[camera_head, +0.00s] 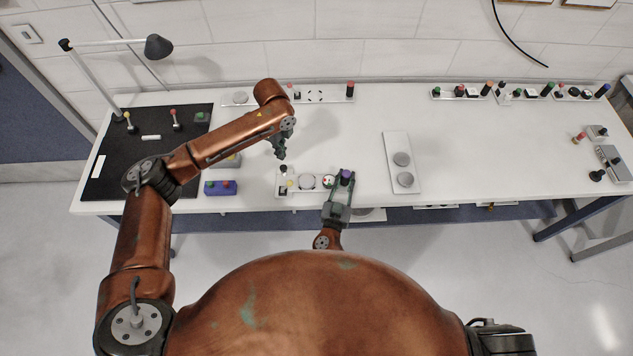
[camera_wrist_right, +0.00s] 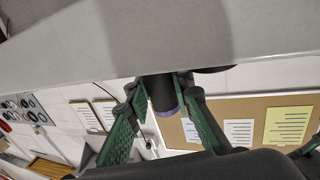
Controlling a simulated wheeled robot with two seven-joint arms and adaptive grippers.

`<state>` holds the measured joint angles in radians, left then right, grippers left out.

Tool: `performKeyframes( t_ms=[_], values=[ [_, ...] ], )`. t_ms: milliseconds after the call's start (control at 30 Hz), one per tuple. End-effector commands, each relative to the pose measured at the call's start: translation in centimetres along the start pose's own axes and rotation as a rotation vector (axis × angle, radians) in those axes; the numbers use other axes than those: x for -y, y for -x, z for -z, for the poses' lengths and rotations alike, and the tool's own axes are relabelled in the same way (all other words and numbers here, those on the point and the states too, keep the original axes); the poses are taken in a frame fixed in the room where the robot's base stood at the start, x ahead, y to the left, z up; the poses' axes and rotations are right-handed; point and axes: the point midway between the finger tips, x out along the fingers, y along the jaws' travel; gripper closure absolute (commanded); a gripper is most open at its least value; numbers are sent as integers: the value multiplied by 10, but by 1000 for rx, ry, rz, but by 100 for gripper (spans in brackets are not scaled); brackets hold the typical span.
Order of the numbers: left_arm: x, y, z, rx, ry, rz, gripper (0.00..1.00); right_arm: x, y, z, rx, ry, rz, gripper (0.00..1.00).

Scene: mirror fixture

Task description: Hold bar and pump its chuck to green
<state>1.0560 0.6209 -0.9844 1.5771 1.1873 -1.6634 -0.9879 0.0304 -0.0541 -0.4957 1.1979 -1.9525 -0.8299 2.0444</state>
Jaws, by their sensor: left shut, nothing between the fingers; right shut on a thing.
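A white fixture plate (camera_head: 297,193) lies near the front edge of the table, with a grey disc (camera_head: 307,181), a small round dial (camera_head: 328,181) and dark and yellow knobs (camera_head: 284,170) on it. My right gripper (camera_head: 345,186) is shut on a dark purple-ended handle (camera_head: 347,175) at the plate's right end. The right wrist view shows this dark cylinder with a purple band (camera_wrist_right: 162,95) between the green fingers. My left gripper (camera_head: 281,153) is shut and empty, above the table behind the plate's left end. The dial's reading is too small to tell.
A blue box with red and green buttons (camera_head: 220,188) stands left of the plate, beside a black mat (camera_head: 104,182). A white plate with two grey discs (camera_head: 389,148) lies to the right. Rows of coloured knobs (camera_head: 461,92) line the back edge. The table's right middle is clear.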

Motion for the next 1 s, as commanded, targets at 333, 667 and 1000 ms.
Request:
performKeyframes(
  t_ms=[333,667,1000],
  values=[
    [0,5,0,0,0,0,100,0,0,0,-1,0,0,100],
    [0,5,0,0,0,0,100,0,0,0,0,0,0,60],
    [0,5,0,0,0,0,100,0,2,0,0,0,0,59]
  ],
)
